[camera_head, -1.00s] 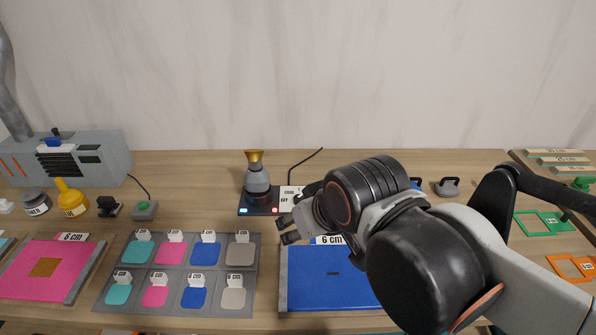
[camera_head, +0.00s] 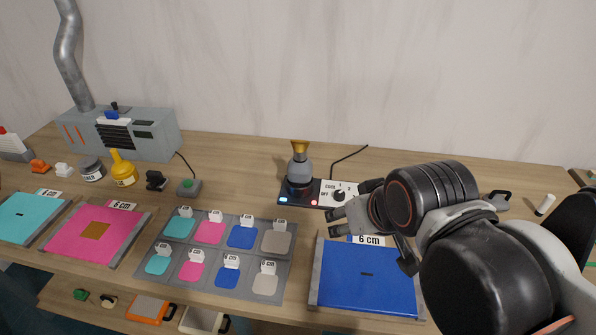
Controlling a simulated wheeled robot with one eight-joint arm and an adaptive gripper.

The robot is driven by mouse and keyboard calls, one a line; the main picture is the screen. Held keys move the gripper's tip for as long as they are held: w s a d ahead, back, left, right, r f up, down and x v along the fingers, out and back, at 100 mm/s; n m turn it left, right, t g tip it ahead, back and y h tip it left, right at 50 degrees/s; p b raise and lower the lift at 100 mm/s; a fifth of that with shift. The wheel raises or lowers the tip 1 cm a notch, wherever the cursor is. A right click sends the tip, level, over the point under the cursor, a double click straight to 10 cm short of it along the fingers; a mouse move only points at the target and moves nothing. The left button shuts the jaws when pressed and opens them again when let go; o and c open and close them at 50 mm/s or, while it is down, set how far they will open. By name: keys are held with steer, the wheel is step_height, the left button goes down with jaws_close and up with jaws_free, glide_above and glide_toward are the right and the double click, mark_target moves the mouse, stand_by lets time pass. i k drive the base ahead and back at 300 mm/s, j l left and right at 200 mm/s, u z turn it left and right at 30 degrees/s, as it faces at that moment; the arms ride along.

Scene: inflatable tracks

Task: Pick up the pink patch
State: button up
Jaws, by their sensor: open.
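Two pink patches lie on the grey patch mat (camera_head: 147,277): a larger one (camera_head: 210,233) in the back row and a smaller one (camera_head: 190,272) in the front row. Each has a small white label at its back edge. Teal, blue and beige patches lie in the same rows. A pink sheet (camera_head: 75,240) with a brown square on it lies in a holder to the left, labelled 6 cm. My gripper (camera_head: 334,223) is open and empty, above the back edge of the blue sheet (camera_head: 365,278), right of the mat and apart from both pink patches.
A heating device with a gold-topped grey piece (camera_head: 299,170) stands behind my gripper. A green-button box (camera_head: 188,186), yellow bottle (camera_head: 123,170) and grey machine (camera_head: 150,130) stand at back left. Tools lie on a lower shelf in front (camera_head: 150,308).

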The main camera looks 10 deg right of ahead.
mark_target(192, 271)
steer(key=j+z, duration=0.15)
steer(key=j, duration=1.8)
